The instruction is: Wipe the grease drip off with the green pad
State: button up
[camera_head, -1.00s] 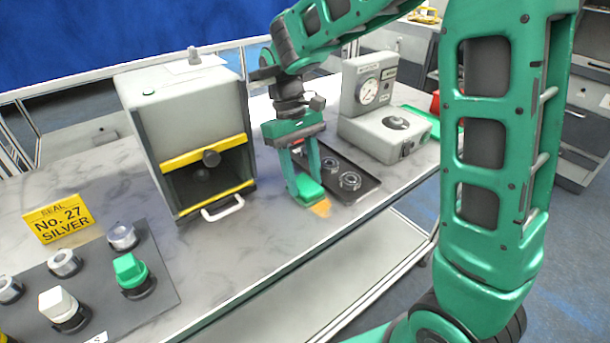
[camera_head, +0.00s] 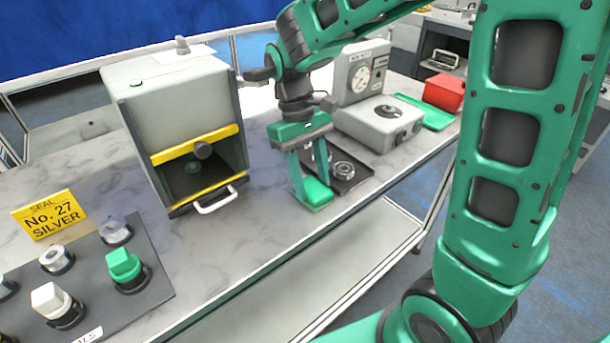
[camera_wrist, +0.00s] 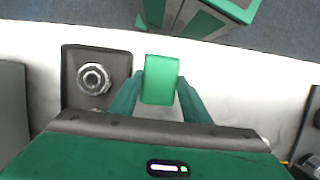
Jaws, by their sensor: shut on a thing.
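My gripper (camera_head: 312,183) points down over the counter and is shut on the green pad (camera_head: 318,193). In the wrist view the pad (camera_wrist: 160,80) sits between the two green fingers. The pad is low at the marble counter (camera_head: 262,228), near its front edge and just left of the dark tray; I cannot tell whether it touches. No orange grease drip shows in either current view; the pad or fingers may cover its place.
The dark tray (camera_head: 362,178) with metal nuts lies right of the pad. A grey gauge unit (camera_head: 380,121) stands behind it. A grey box with yellow bars (camera_head: 172,100) stands left. A panel of knobs (camera_head: 160,288) is at front left. The counter between is clear.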

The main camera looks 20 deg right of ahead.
aim_at(319, 197)
jog(key=shift+s+r, duration=0.1)
jog(key=shift+s, duration=1.65)
jog(key=shift+w+d, duration=0.2)
jog(key=shift+d, duration=0.3)
jog(key=shift+w+d, duration=0.2)
jog(key=shift+d, duration=0.3)
jog(key=shift+w+a, duration=0.2)
jog(key=shift+w, duration=0.6)
jog(key=shift+w+a, duration=0.15)
jog(key=shift+w, duration=0.7)
jog(key=shift+w+a, duration=0.2)
jog(key=shift+w, duration=0.6)
jog(key=shift+w+a, duration=0.3)
jog(key=shift+w, duration=0.6)
jog(key=shift+w+a, duration=0.25)
jog(key=shift+w, duration=0.65)
jog(key=shift+a, duration=0.1)
